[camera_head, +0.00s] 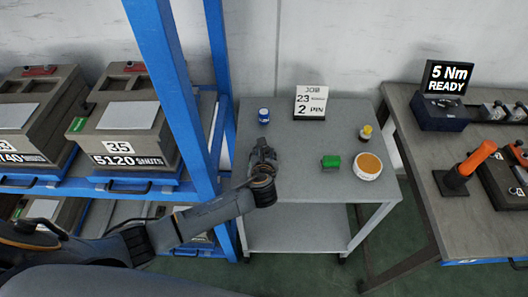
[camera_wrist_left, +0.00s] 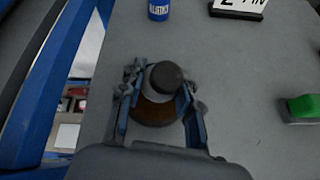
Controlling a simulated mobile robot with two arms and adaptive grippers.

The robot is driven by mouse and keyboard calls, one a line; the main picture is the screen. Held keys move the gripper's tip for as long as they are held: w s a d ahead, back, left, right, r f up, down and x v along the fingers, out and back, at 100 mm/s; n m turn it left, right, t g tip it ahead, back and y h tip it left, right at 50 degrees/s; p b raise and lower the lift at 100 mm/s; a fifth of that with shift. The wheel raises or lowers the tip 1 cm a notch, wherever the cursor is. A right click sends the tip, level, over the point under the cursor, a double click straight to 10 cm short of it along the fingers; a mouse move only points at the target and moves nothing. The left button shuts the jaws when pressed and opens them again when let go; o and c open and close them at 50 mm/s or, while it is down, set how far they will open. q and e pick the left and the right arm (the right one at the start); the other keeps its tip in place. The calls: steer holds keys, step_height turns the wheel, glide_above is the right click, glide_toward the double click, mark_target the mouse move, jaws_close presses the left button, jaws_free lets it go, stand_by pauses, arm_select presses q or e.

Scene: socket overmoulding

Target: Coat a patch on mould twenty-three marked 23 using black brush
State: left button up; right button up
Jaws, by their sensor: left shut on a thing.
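My left gripper (camera_head: 262,155) is over the left part of the grey table. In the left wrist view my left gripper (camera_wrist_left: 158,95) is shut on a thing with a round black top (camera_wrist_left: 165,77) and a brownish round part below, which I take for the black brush. Whether it is lifted off the table I cannot tell. On the blue rack at the left, a grey-brown mould (camera_head: 35,105) has a plate whose number is partly cut off, ending in 3. The mould beside it (camera_head: 125,110) is marked 35. My right gripper is out of view.
The table (camera_head: 290,185) holds a blue can (camera_head: 263,116), a job card (camera_head: 310,102) reading 23 and 2 PIN, a yellow-capped bottle (camera_head: 366,132), a green block (camera_head: 331,161) and an orange-filled tub (camera_head: 368,166). A blue rack post (camera_head: 170,85) stands between moulds and table.

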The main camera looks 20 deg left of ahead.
arm_select(q)
steer(key=shift+s+f+p, duration=0.15)
steer(key=shift+f+p, duration=0.1)
steer(key=shift+p, duration=0.1)
stand_by(1.4)
step_height(320, 180, up, 7)
steer(key=p, duration=0.8)
steer(key=shift+r, duration=0.15)
steer(key=shift+w, duration=0.2)
stand_by(0.4)
